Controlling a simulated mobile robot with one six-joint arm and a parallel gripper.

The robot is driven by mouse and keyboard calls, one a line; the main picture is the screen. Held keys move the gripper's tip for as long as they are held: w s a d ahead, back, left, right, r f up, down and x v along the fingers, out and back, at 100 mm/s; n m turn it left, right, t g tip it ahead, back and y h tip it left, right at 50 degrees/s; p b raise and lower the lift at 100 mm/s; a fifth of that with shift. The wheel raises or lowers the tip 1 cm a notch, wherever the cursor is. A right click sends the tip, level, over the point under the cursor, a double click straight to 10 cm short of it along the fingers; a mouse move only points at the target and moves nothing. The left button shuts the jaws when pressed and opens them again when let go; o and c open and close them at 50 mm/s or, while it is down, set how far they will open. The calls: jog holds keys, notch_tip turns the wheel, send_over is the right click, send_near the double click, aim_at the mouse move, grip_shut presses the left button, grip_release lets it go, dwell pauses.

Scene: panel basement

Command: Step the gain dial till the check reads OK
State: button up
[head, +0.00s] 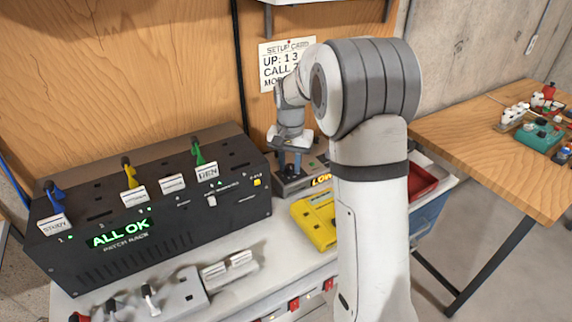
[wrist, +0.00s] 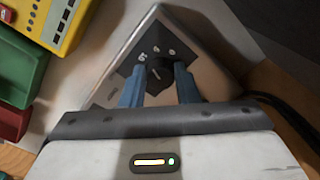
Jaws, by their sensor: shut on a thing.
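The gain dial is a dark round knob (wrist: 158,72) on a black plate with small white marks, on top of a grey metal box (wrist: 207,58). My gripper (wrist: 159,76) has its blue fingers on both sides of the knob and is shut on it. In the head view my gripper (head: 289,158) points down at the box (head: 290,187), and the knob is hidden. An orange lit display (head: 321,180) on the box's front reads "LOW", partly covered by my arm.
A black patch rack (head: 150,205) reading "ALL OK" stands left, with coloured plugs on top. A yellow device (head: 314,222) sits in front of the box, also in the wrist view (wrist: 52,22). A red tray (head: 422,180) is to the right. A setup card (head: 280,68) hangs behind, partly hidden.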

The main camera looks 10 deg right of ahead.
aim_at(291, 166)
jog(key=shift+w+d+r, duration=0.1)
jog(key=shift+w+d, duration=0.05)
jog(key=o, duration=0.8)
jog(key=shift+d, duration=0.1)
jog(key=shift+o, duration=0.9)
jog(key=shift+r+b, duration=0.35)
jog(key=shift+r, duration=3.45)
